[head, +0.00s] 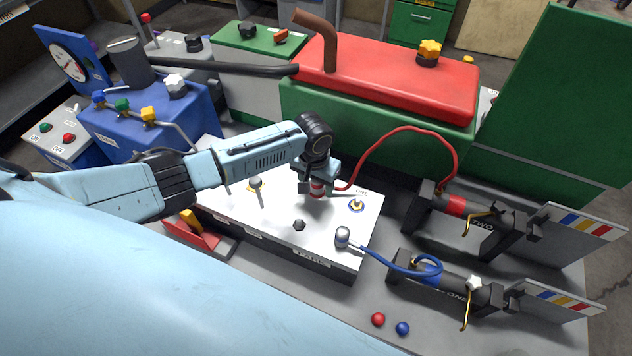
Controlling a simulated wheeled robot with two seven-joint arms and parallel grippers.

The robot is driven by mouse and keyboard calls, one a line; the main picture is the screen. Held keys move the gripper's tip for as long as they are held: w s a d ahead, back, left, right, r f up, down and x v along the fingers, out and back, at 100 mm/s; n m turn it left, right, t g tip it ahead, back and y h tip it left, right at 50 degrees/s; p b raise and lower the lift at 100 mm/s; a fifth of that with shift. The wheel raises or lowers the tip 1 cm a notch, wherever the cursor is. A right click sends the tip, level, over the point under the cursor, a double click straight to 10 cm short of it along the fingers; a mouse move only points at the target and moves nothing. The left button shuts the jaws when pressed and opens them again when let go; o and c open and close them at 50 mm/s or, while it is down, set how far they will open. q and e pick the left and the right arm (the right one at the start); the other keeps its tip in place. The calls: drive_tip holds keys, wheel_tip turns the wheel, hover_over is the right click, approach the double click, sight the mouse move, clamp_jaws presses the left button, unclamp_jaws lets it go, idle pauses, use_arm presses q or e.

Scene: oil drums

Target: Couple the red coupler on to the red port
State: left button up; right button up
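My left gripper (316,181) points down over the white-topped block (225,210). It is shut around the red coupler (317,191), whose red hose (408,130) arches right to the upper black cylinder (458,206). The coupler looks upright at the block's top. I cannot tell whether it touches the block or sits on a port. No red port shows; the gripper and coupler cover that spot. My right gripper is not in view.
A silver coupler (342,236) with a blue hose (405,268) stands at the block's front right. A dark hex fitting (299,225) is nearby. A red tank (390,80) rises behind. Red (378,319) and blue (402,328) balls lie in front.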

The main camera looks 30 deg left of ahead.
sight(314, 183)
use_arm(q)
wheel_tip(314, 183, up, 13)
drive_tip(key=p, duration=0.1)
drive_tip(key=shift+s+r, duration=0.2)
drive_tip(key=shift+s, duration=0.25)
